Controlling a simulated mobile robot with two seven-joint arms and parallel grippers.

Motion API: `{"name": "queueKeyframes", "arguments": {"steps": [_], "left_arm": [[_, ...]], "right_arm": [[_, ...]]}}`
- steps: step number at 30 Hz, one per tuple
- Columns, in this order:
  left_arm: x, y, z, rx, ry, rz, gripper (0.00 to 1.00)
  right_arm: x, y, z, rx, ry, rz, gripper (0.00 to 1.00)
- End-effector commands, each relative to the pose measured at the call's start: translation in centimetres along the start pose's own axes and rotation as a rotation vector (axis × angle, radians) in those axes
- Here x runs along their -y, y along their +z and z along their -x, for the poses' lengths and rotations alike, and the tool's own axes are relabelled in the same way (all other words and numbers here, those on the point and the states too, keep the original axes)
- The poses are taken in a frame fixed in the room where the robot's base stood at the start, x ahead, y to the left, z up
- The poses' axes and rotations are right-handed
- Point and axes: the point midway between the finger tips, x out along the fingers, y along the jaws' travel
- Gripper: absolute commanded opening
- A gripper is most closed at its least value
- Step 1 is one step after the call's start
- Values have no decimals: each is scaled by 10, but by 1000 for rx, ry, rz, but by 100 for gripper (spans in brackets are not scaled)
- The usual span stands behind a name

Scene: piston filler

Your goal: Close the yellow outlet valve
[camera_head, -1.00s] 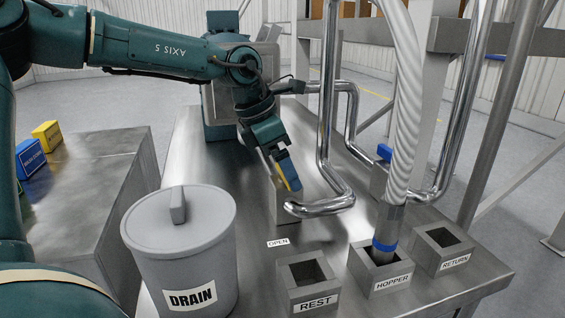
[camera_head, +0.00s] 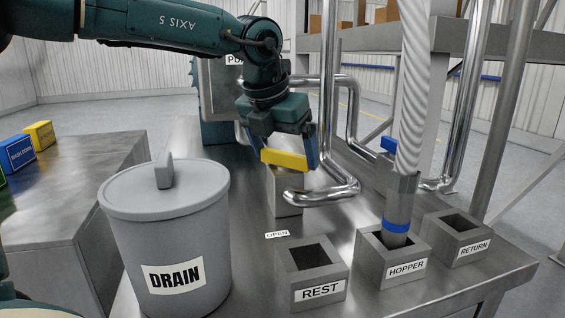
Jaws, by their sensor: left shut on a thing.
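The yellow outlet valve handle (camera_head: 284,160) shows as a bar lying crosswise in the picture, above a grey metal block (camera_head: 284,195) at the base of the bent steel pipe (camera_head: 325,197). My left gripper (camera_head: 296,152) comes down from above and is shut on the yellow handle, with a blue finger at the handle's right end. The gripper hides part of the handle and the valve body behind it. An OPEN label (camera_head: 277,235) lies on the table in front of the block. My right gripper is not in view.
A lidded grey DRAIN bin (camera_head: 170,235) stands front left. REST (camera_head: 315,275), HOPPER (camera_head: 400,255) and RETURN (camera_head: 462,240) sockets line the front right. A ribbed hose (camera_head: 415,100) ends in the HOPPER socket. Steel pipes stand close right of the gripper.

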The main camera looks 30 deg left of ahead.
Motion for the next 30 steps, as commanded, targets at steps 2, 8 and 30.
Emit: {"name": "queueKeyframes", "arguments": {"steps": [2,8,30], "left_arm": [[1,0,-2,3,29,65,68],[2,1,-1,3,102,240,68],[4,3,1,2,309,744,68]], "right_arm": [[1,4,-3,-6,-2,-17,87],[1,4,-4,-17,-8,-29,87],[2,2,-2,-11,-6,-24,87]]}}
